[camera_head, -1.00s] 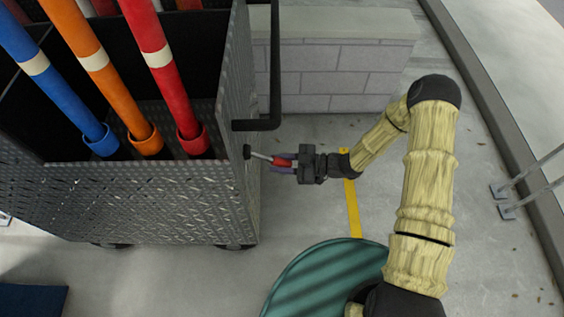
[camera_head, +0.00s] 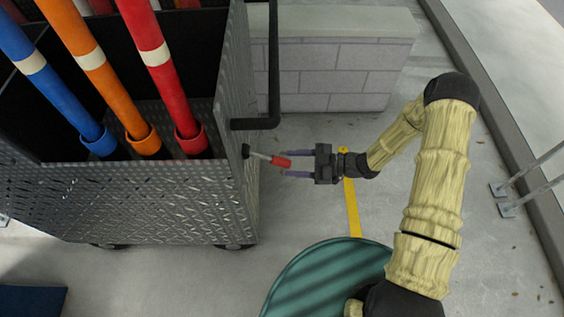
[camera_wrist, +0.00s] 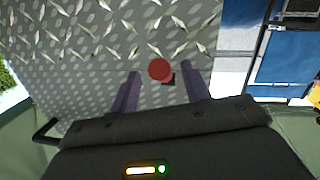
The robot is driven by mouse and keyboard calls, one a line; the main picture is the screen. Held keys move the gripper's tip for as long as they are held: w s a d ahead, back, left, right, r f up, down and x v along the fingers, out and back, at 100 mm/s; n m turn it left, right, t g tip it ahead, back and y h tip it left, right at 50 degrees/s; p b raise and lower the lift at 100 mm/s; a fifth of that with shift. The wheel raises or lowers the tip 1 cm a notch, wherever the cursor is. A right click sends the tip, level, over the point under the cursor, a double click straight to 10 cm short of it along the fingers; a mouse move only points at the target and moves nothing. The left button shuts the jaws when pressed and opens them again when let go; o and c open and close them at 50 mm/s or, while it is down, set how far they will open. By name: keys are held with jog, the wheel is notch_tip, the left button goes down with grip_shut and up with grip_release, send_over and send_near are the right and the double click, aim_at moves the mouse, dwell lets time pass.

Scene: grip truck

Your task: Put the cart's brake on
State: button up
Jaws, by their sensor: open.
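The cart (camera_head: 150,200) is a dark diamond-plate metal box at the left of the head view. Its brake lever, a metal rod with a red grip (camera_head: 280,161), sticks out from the cart's right side below the black handle bar (camera_head: 262,124). My gripper (camera_head: 287,162) is open just right of the lever, its purple fingers pointing at the cart. In the wrist view the round red end of the grip (camera_wrist: 159,69) shows between and beyond the two open fingers (camera_wrist: 160,85), apart from both. The cart wall (camera_wrist: 90,50) fills the background there.
Blue, orange and red poles (camera_head: 160,70) stand in the cart. A low block wall (camera_head: 335,80) is behind the handle. A green round surface (camera_head: 320,280) is at the bottom. The floor around the yellow line (camera_head: 353,205) is clear.

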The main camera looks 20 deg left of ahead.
jog(key=v, duration=1.2)
jog(key=shift+d+b, duration=0.15)
jog(key=shift+b, duration=0.25)
jog(key=shift+w, duration=0.2)
